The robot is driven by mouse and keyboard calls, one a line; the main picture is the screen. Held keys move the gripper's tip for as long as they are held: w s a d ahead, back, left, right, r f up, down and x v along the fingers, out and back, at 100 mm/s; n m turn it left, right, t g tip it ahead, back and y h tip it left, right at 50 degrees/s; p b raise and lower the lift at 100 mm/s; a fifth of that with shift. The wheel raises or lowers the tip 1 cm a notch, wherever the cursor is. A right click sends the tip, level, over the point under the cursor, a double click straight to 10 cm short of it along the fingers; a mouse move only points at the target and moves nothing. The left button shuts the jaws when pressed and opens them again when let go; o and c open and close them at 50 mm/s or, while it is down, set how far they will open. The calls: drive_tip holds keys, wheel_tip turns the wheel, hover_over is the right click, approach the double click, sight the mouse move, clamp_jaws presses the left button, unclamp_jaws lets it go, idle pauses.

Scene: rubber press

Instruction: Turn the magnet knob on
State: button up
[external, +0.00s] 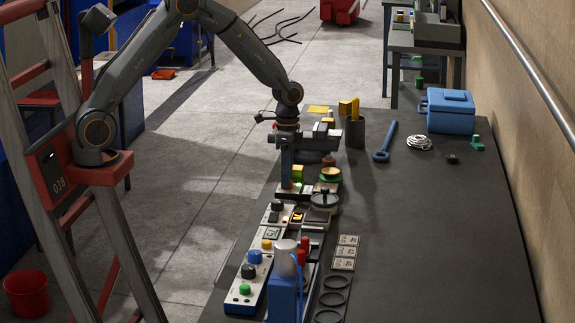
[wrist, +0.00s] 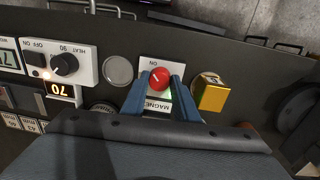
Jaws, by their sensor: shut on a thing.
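The magnet knob (wrist: 159,78) is round and red, on a white panel (wrist: 152,64) marked ON and MAGNE…, the rest of the word covered. A pale pointer line shows on its face, but its exact setting is hard to read. My gripper (wrist: 157,84) is shut on the knob, one blue finger on each side. A green patch shows beside the right finger. In the external view my gripper (external: 294,173) points straight down at the far end of the row of control panels, and the knob is mostly hidden there.
A heat panel (wrist: 87,64) with a black dial and a lit display (wrist: 61,90) lies left of the knob. A yellow block (wrist: 211,97) stands close on the right. A black holder (external: 355,133) and blue box (external: 450,110) stand farther back.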

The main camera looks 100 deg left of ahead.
drive_tip(key=shift+w+m, duration=0.1)
drive_tip(key=shift+m, duration=0.5)
drive_tip(key=shift+r, duration=0.1)
drive_tip(key=o, duration=1.1)
drive_tip(key=shift+c, duration=0.2)
drive_tip(key=shift+a+r+b, duration=0.15)
drive_tip(key=shift+r+b, duration=0.4)
drive_tip(key=shift+r, duration=1.4)
drive_tip(key=shift+a+r+b, duration=0.1)
drive_tip(key=shift+r+b, duration=0.4)
drive_tip(key=shift+r, duration=1.4)
drive_tip(key=s+d+f, duration=0.1)
drive_tip(key=s+d, duration=0.4)
drive_tip(key=d, duration=0.4)
drive_tip(key=s+d+f+t, duration=0.1)
drive_tip(key=s+d+f, duration=0.1)
drive_tip(key=s+d, duration=0.3)
drive_tip(key=s+d+f+n, duration=0.1)
drive_tip(key=s+d, duration=0.4)
drive_tip(key=d, duration=0.8)
drive_tip(key=shift+f+y, duration=0.3)
drive_tip(key=shift+f, duration=0.05)
